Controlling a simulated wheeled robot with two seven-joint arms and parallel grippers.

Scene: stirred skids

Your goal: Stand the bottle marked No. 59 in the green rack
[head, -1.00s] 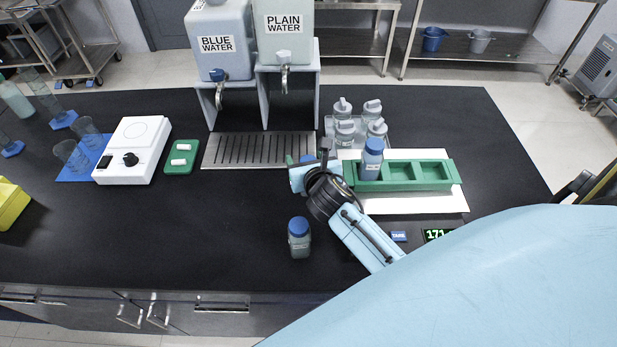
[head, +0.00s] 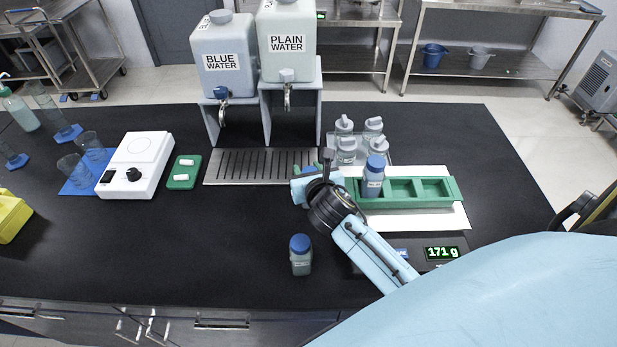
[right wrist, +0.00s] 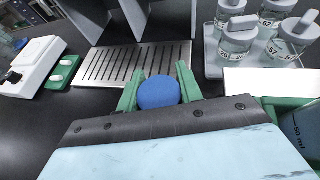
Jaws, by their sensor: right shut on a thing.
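My right gripper (right wrist: 158,88) is shut on a blue-capped bottle (right wrist: 159,93). Its green fingers lie either side of the cap. In the head view the wrist hides most of this bottle, and no number on it can be read. The gripper is just left of the green rack (head: 433,204). The rack has a row of compartments; its left part holds an upright blue-capped bottle (head: 373,180), and those to the right are empty. Another blue-capped bottle (head: 301,258) stands on the black bench in front; its label is too small to read. My left gripper is not in view.
The rack sits on a white plate (head: 455,218) by a display (head: 442,253) reading 171 g. Several grey-lidded bottles stand in a tray (head: 330,140) behind it. A metal drip grate (head: 255,166) lies behind the gripper. The bench front left of centre is clear.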

